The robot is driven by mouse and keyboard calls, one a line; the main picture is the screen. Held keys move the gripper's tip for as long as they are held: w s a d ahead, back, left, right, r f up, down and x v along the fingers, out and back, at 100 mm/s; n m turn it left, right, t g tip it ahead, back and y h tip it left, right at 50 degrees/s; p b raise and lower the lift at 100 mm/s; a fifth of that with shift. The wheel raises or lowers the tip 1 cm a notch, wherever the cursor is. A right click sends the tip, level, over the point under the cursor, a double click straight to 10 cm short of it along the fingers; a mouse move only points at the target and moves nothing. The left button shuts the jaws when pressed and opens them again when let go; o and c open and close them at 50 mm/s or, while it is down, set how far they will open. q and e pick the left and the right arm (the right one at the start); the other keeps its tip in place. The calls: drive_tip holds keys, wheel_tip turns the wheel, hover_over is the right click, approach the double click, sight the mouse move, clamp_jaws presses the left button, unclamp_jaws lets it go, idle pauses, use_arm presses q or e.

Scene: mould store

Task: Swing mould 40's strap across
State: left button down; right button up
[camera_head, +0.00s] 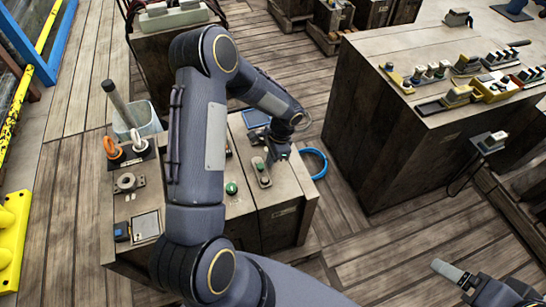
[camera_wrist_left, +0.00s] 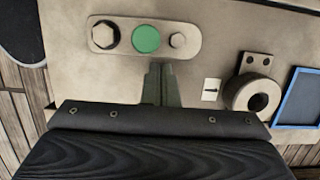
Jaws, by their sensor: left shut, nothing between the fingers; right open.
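A pale metal strap (camera_head: 261,172) with a green round spot lies on top of a beige block-like mould (camera_head: 283,190). In the left wrist view the strap (camera_wrist_left: 118,38) lies flat, with a bolt at each end and the green disc between them. My left gripper (camera_head: 270,158) is over this mould. Its shut, empty fingers (camera_wrist_left: 160,84) are beside the strap's long edge, near the green disc; I cannot tell whether they touch. No number 40 is legible. My right gripper (camera_head: 462,275) is at the lower right, away from the moulds, and partly cut off.
In the left wrist view, a ring fitting (camera_wrist_left: 253,95) and a blue-framed panel (camera_wrist_left: 298,98) are to the right. Another green knob (camera_head: 231,188) is on the neighbouring block. A large wooden cabinet (camera_head: 390,125) stands to the right.

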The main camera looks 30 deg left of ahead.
sight(253, 166)
use_arm(q)
drive_tip(key=shift+s+a+n+b, duration=0.1)
drive_tip(key=shift+a+n+b, duration=0.25)
drive_tip(key=shift+n, duration=0.35)
drive_tip(key=a+n, duration=0.1)
drive_tip(key=s+n+b, duration=0.1)
drive_tip(key=n, duration=0.1)
drive_tip(key=shift+a+h, duration=0.35)
drive_tip(key=shift+h, duration=0.05)
drive_tip(key=n, duration=0.1)
drive_tip(key=s+a+n, duration=0.1)
drive_tip(key=n, duration=0.1)
drive_tip(key=s+a+n+h, duration=0.1)
drive_tip(key=shift+n+g+b, duration=0.3)
drive_tip(key=shift+b, duration=0.1)
drive_tip(key=s+n, duration=0.1)
drive_tip(key=n, duration=0.1)
drive_tip(key=s+n+h, duration=0.1)
drive_tip(key=n, duration=0.1)
drive_tip(key=shift+s+a, duration=0.3)
drive_tip(key=shift+a, duration=0.1)
drive_tip(key=n, duration=0.1)
drive_tip(key=s+n, duration=0.1)
drive_tip(key=shift+s+n+h, duration=0.25)
drive_tip(key=shift+n+h, duration=0.15)
drive_tip(key=shift+s+d+n+t, duration=0.15)
drive_tip(key=shift+s+n+t, duration=0.5)
drive_tip(key=shift+n, duration=0.75)
drive_tip(key=shift+s, duration=0.15)
